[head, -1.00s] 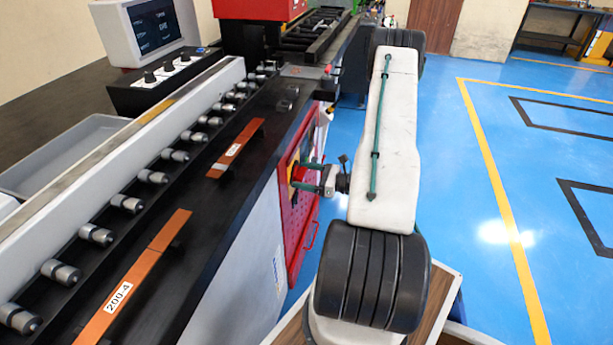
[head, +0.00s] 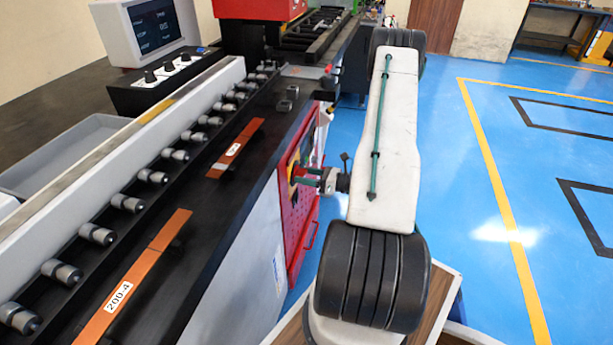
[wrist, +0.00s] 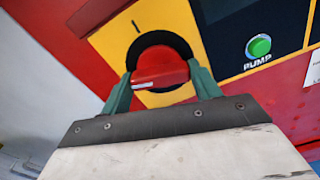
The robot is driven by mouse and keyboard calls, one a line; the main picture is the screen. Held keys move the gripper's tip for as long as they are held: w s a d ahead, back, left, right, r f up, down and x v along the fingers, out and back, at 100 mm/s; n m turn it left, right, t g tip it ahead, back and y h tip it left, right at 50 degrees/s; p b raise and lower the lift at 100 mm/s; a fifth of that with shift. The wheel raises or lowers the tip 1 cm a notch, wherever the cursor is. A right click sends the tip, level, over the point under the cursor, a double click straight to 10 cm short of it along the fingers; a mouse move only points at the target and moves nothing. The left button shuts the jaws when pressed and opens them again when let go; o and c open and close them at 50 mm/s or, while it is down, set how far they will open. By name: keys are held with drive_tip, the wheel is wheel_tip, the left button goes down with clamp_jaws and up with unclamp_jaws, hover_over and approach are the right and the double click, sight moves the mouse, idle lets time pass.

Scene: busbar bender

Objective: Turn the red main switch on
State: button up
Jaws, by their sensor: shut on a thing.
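The red main switch (wrist: 160,68) is a round red knob with a raised grip bar, set in a black ring on a yellow plate (wrist: 122,48). My gripper (wrist: 161,76) is shut on the knob, with one green finger on each side of it. In the wrist view the grip bar lies nearly level, with a white mark towards its left end. A black "I" mark shows on the plate up and left of the knob. In the head view my gripper (head: 308,178) is at the red panel on the machine's side, and the knob is mostly hidden.
A green PUMP button (wrist: 258,46) is on a black panel right of the switch. The red perforated cabinet front (head: 297,222) lies below. The black machine bed with orange bars (head: 236,148) is on the left. Blue floor is clear on the right.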

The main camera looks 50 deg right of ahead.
drive_tip(key=m, duration=1.1)
drive_tip(key=shift+m, duration=1.9)
drive_tip(key=o, duration=1)
drive_tip(key=shift+v, duration=3.95)
